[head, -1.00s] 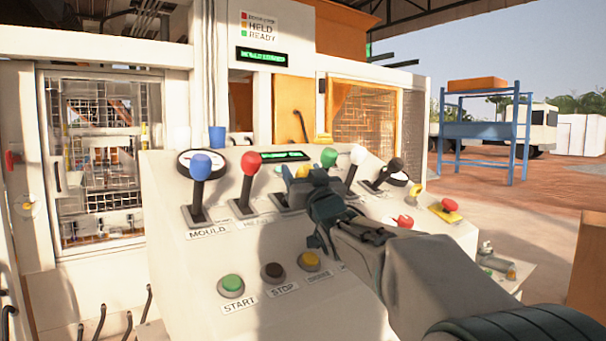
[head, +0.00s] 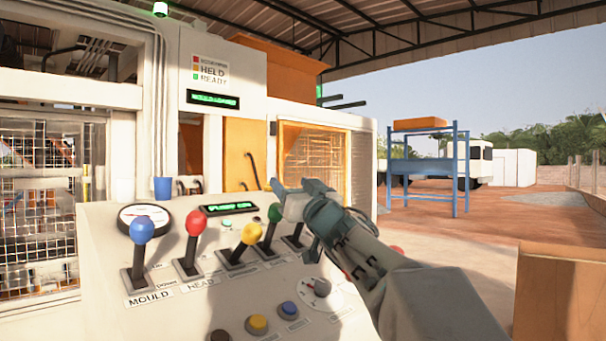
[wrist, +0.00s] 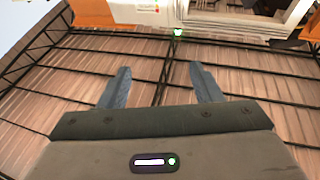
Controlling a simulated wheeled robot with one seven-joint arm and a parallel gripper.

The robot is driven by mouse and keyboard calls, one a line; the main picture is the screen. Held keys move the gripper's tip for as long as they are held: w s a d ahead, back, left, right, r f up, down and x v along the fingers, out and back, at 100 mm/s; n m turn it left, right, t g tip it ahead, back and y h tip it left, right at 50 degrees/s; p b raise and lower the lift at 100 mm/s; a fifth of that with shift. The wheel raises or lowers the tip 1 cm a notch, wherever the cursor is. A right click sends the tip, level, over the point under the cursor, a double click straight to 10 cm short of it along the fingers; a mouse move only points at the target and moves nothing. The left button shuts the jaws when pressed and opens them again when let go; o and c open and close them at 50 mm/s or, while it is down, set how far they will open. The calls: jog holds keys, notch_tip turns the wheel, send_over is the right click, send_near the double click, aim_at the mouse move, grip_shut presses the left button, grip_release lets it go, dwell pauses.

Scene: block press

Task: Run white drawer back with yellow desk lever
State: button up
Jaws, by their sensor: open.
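The yellow-knobbed lever (head: 251,233) stands on the sloping white desk (head: 90,240), between the red and green levers. It leans to the right, and its knob sits lower than theirs. My gripper (head: 298,188) is above and right of the yellow lever, apart from it, raised over the right part of the desk. In the wrist view the two fingers (wrist: 162,88) are spread with nothing between them, and the camera faces the roof. I cannot make out the white drawer in either view.
A blue lever (head: 141,229), red lever (head: 195,222) and green lever (head: 275,213) stand close beside the yellow one. My gripper and arm cover the desk's right part. Open yard lies to the right.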

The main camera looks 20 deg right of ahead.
jog(key=shift+s+d+r, duration=0.25)
jog(key=shift+d+r, duration=0.05)
jog(key=shift+d, duration=0.15)
jog(key=shift+s+d+r, duration=0.2)
jog(key=shift+d+r, duration=0.1)
jog(key=shift+d, duration=0.15)
dwell(1.7)
